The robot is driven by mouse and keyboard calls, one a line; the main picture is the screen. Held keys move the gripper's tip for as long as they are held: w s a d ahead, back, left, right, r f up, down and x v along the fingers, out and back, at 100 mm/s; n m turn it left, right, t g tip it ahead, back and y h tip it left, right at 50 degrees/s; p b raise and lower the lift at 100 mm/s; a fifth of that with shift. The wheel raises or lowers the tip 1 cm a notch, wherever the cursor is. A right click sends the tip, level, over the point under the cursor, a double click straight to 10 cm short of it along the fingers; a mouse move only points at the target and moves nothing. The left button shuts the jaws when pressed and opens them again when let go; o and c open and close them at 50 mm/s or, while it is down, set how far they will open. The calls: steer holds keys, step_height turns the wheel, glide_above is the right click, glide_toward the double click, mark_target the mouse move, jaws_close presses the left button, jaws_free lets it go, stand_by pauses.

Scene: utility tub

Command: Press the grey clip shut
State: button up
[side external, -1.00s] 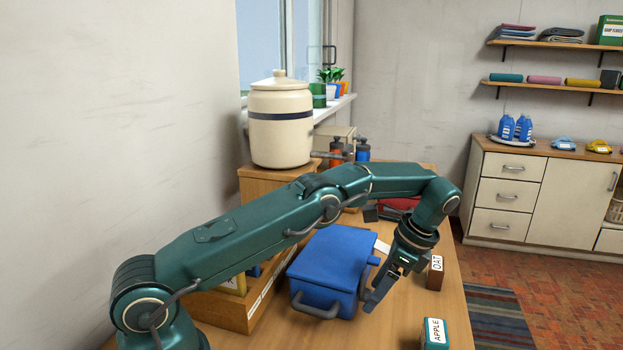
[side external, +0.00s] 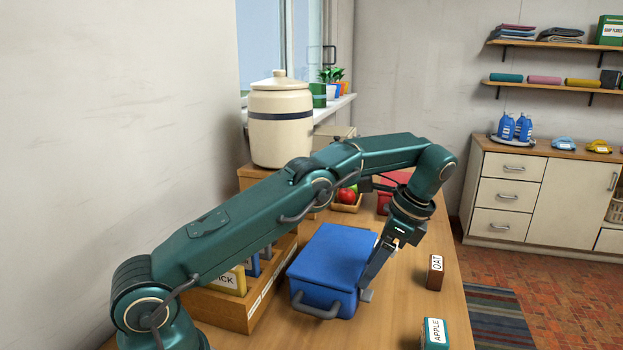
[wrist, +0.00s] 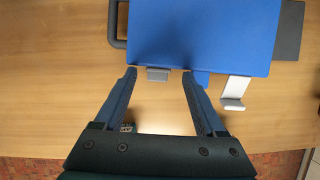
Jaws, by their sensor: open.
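A blue tub (side external: 325,262) with its lid on stands on the wooden table; its blue top also shows in the wrist view (wrist: 205,35). The grey clip (wrist: 157,74) sticks out a little from the tub's near edge in the wrist view; in the side view a grey piece (side external: 367,295) shows low at the tub's right side, by my fingertips. A white clip (wrist: 237,90) extends farther out, to the right in the wrist view. My gripper (wrist: 160,72) is open and empty, its fingertips on either side of the grey clip. Contact cannot be told.
A wooden box (side external: 240,305) with labelled items stands left of the tub. An OAT box (side external: 435,272) and an APPLE box (side external: 434,333) stand to the right. A tray with red fruit (side external: 347,199) lies behind. Bare table lies right of the tub.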

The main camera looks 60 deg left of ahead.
steer(key=s+a+r, duration=0.2)
steer(key=a, duration=0.1)
steer(key=s+a+r, duration=0.3)
steer(key=a+r, duration=0.1)
steer(key=a, duration=0.1)
steer(key=shift+s+a, duration=0.3)
steer(key=shift+s, duration=0.1)
steer(key=s+d+r+t, duration=0.5)
steer(key=s+d+r, duration=0.1)
steer(key=d+r, duration=0.2)
steer(key=s+d+f+n+t+h, duration=0.3)
steer(key=s+d+f+n, duration=0.3)
steer(key=n, duration=0.4)
steer(key=shift+s+d, duration=0.7)
steer(key=shift+f, duration=0.1)
